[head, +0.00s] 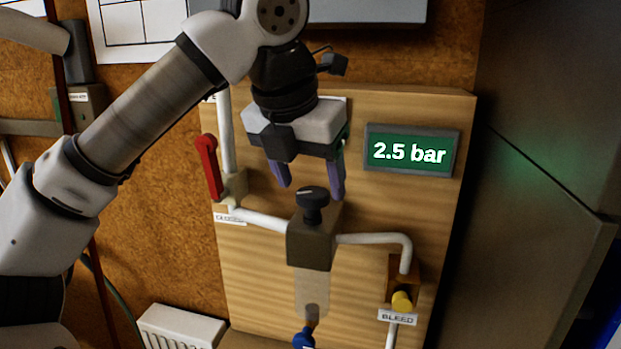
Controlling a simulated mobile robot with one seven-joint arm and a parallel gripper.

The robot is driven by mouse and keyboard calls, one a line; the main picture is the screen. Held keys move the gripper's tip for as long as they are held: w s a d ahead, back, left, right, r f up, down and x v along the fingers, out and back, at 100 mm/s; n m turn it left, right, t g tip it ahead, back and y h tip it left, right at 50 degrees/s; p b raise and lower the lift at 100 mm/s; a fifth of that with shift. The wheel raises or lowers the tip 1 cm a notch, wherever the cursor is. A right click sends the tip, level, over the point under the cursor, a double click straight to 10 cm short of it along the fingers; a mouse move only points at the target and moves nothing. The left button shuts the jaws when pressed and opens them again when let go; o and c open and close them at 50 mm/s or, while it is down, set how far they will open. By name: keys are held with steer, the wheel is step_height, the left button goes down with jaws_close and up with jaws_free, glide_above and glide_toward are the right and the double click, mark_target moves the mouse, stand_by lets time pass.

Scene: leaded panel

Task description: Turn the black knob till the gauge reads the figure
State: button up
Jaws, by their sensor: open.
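The black knob (312,198) sits on top of a dark brown block (311,244) in the middle of the wooden panel. A green display (410,151) at the panel's upper right reads "2.5 bar". My gripper (308,190) is open and empty, with its two purple fingers pointing down. In the picture the fingertips lie to the left and right of the knob's top, a little above it. I cannot tell whether they touch it or how far in front of the panel they are.
A red lever (210,166) is on the pipe at left, beside a "CLOSED" label. A yellow knob (401,301) above a "BLEED" label (397,317) is at lower right. A blue knob (304,339) is below the block. A grey cabinet (545,150) stands at right.

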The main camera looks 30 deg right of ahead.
steer(key=shift+x, duration=0.85)
steer(key=shift+c, duration=0.2)
steer(key=c, duration=0.9)
steer(key=shift+m, duration=0.3)
